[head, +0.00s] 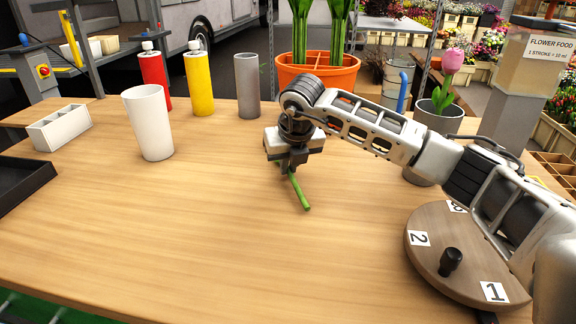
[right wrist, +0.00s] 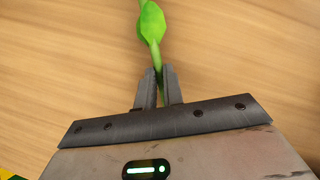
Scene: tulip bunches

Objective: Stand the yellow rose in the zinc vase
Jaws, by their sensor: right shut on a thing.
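My right gripper (head: 290,168) is shut on a green stem (head: 298,192) over the middle of the table. The stem slants down to the right below the fingers. In the right wrist view the stem with a leaf (right wrist: 152,22) runs between the fingertips (right wrist: 160,74). No yellow bloom shows in either view, so I cannot tell from its flower that this is the rose. A tall, plain grey cylinder (head: 247,85), which looks like the zinc vase, stands upright at the back, left of the gripper and apart from it. My left gripper is not in view.
A white vase (head: 149,124), a yellow bottle (head: 199,82) and a red bottle (head: 155,75) stand left. An orange pot (head: 318,72) is behind my right arm; a grey pot with a pink tulip (head: 452,62) is right. A numbered turntable (head: 432,262) is front right. The table's front middle is clear.

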